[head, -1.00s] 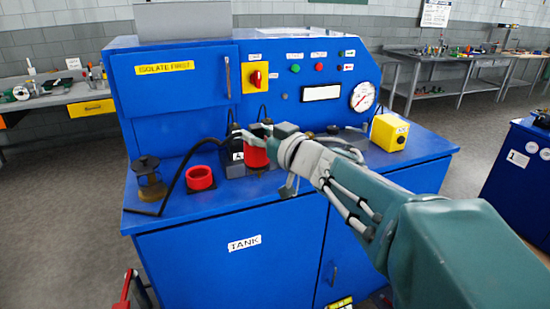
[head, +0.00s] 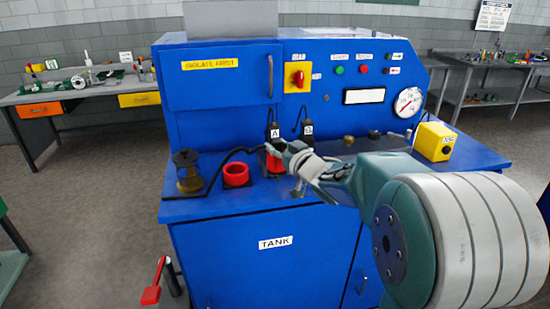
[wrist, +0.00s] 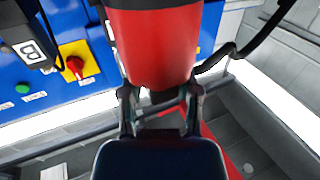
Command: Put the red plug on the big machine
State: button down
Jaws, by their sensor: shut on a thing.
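The big machine is a blue tank cabinet (head: 330,240) with a control panel and a front worktop. My gripper (head: 285,150) is over the worktop, shut on the red plug (head: 272,162). The wrist view shows the plug (wrist: 155,45) large between the two fingers (wrist: 160,105). A red ring-shaped socket (head: 236,174) sits on the worktop just left of the plug, apart from it. A black cable (head: 212,172) runs from near the left edge towards the plug; its join is unclear. Whether the plug touches the worktop cannot be told.
Black parts labelled A (head: 274,134) and B (head: 306,129) stand behind the plug. A brass lantern-like piece (head: 188,172) is left of the ring, and a yellow box (head: 434,141) is at the right. A red rotary switch (head: 298,76) is on the panel.

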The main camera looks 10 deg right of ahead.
aim_at(275, 159)
jog(key=shift+w+f, duration=0.25)
jog(key=shift+f, duration=0.05)
notch_tip(275, 159, down, 2)
jog(key=shift+f, duration=0.25)
jog(key=shift+a+f, duration=0.15)
jog(key=shift+f, duration=0.15)
jog(key=shift+a, duration=0.2)
jog(key=shift+c, duration=1.5)
grip_release()
jog(key=shift+d+f, duration=0.1)
jog(key=shift+d, duration=0.15)
